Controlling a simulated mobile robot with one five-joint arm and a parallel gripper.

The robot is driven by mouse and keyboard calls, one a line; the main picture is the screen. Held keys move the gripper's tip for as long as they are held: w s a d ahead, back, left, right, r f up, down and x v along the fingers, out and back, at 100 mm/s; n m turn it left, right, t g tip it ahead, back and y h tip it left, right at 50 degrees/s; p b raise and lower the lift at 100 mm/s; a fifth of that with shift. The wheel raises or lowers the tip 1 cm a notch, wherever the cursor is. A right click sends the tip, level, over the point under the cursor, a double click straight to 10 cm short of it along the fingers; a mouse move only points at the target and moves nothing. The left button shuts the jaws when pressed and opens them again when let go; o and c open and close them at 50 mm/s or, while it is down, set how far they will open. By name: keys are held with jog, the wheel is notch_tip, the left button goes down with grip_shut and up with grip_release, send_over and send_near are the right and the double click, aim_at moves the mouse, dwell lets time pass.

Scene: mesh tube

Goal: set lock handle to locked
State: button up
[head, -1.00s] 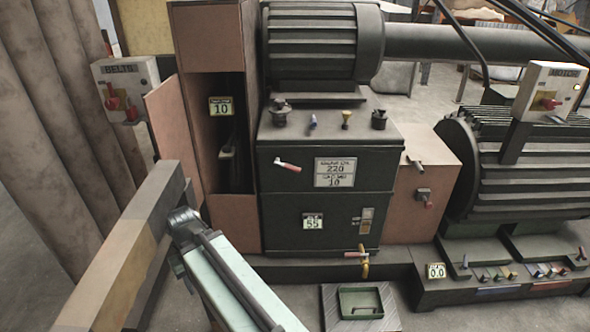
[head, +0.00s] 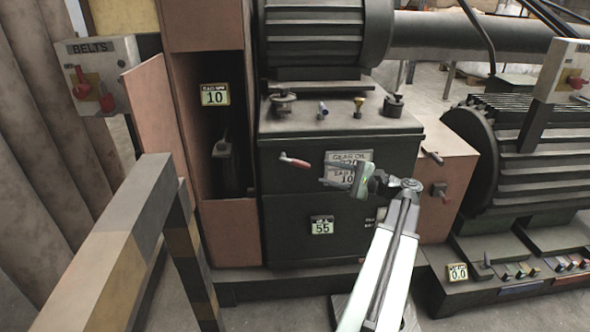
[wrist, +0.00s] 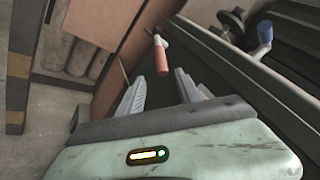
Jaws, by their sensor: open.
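A lever handle with a red grip (head: 295,161) sticks out from the front of the dark green gearbox, left of its gear oil label. It looks like the lock handle, though no lettering on it is readable. In the wrist view the red grip (wrist: 161,57) shows just beyond the fingertips, roughly in line with the gap between them. My gripper (head: 325,177) is in front of the gearbox label, to the right of the handle, pointing left. In the wrist view my gripper (wrist: 158,80) is open and empty, apart from the handle.
A BELTS box (head: 98,75) with red handles stands at left. A striped barrier rail (head: 120,240) runs along the left foreground. Small valves, including a blue-handled one (head: 322,110), stand on the gearbox top.

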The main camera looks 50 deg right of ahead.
aim_at(309, 167)
jog(key=x, duration=0.7)
jog(key=shift+w, duration=0.3)
grip_shut()
dwell(1.2)
